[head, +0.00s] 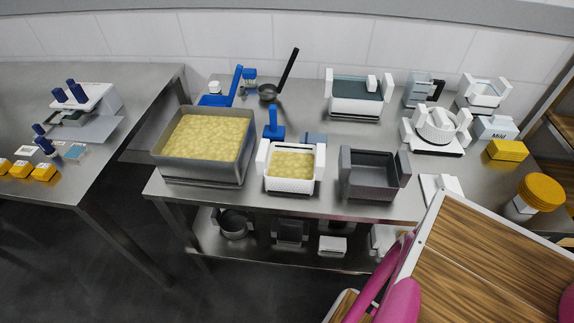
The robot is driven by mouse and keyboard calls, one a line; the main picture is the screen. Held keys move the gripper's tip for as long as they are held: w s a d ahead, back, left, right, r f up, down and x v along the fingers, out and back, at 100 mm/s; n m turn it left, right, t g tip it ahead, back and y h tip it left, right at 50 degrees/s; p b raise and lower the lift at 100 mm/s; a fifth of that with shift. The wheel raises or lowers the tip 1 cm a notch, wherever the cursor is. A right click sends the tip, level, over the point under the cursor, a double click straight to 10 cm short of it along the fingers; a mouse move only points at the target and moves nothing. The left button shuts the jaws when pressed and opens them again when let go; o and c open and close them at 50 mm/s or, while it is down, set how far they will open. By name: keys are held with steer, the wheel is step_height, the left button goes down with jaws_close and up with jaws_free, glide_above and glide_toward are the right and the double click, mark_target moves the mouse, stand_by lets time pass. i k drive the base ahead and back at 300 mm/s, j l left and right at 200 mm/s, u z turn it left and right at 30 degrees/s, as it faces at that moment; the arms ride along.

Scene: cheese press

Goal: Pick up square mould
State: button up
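A white perforated square mould (265,180) with upright end handles stands upright near the front edge of the steel table, filled with yellow curd (293,164). It sits between a large steel vat of curd and a dark grey rectangular box. Another white rectangular mould-like container (356,105) with end handles and a dark inside stands at the back of the table. A smaller white square piece with handles (484,92) is at the back right. My gripper is not seen in this view, so its state and distance to the mould are not shown.
The steel vat (200,168) stands left of the mould, the grey box (370,188) right. A blue-handled tool (274,126) stands behind it. A ladle (268,92) and round white mould (437,124) are farther back. Large wood-panelled and pink shapes block the lower right.

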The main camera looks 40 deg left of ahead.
mark_target(292, 169)
steer(key=u, duration=1.85)
